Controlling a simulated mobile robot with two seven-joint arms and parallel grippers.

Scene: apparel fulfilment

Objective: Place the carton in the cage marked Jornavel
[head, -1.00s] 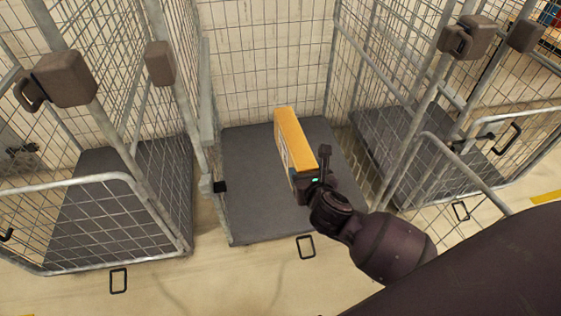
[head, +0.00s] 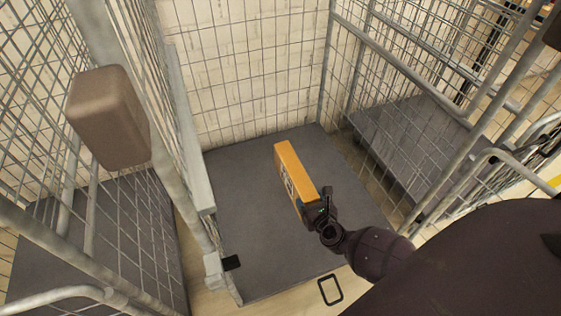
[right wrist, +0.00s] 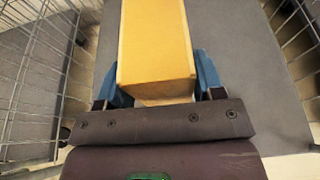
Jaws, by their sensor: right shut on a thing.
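The carton (head: 293,172) is a long orange-yellow box with a printed label on its side. My right gripper (head: 318,204) is shut on its near end, and the carton points away from me over the grey floor (head: 245,215) of the middle cage. In the right wrist view the carton (right wrist: 155,45) sits between the blue fingers of my right gripper (right wrist: 158,85). I cannot tell whether the carton touches the cage floor. No sign reading Jornavel shows in these frames. My left gripper is not in view.
Another wire cage (head: 98,250) stands at left, with a brown block (head: 108,118) on its post. A third cage (head: 405,140) stands at right. Mesh walls border the middle cage at left, back and right; its front is open. A black loop (head: 330,290) lies in front.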

